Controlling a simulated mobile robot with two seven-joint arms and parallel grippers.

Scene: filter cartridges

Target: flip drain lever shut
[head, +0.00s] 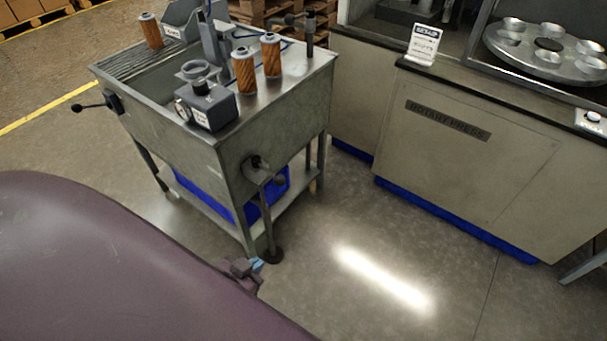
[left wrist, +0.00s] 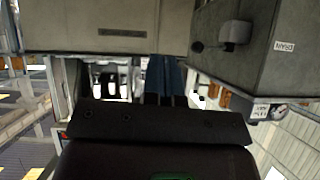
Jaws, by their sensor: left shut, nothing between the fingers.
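The grey metal wash stand (head: 190,140) is at the upper left of the head view. The drain valve (head: 255,165) is on its near right face, with a short lever (head: 280,180) ending in a dark knob and a pipe running down to the floor. In the left wrist view the drain lever's knob (left wrist: 197,47) sticks out from the valve body (left wrist: 236,33), beside a DRAIN label (left wrist: 284,47). My left gripper (head: 257,264) is shut and empty, low in front of the stand and apart from the lever. Its blue fingers (left wrist: 165,80) also show in the wrist view. My right gripper is out of view.
Orange pleated cartridges (head: 244,72) and a grey gauge block (head: 207,105) stand on the wash stand. Another black-knobbed lever (head: 77,107) is on its left side. A rotary press cabinet (head: 450,140) stands at right. The floor between is clear.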

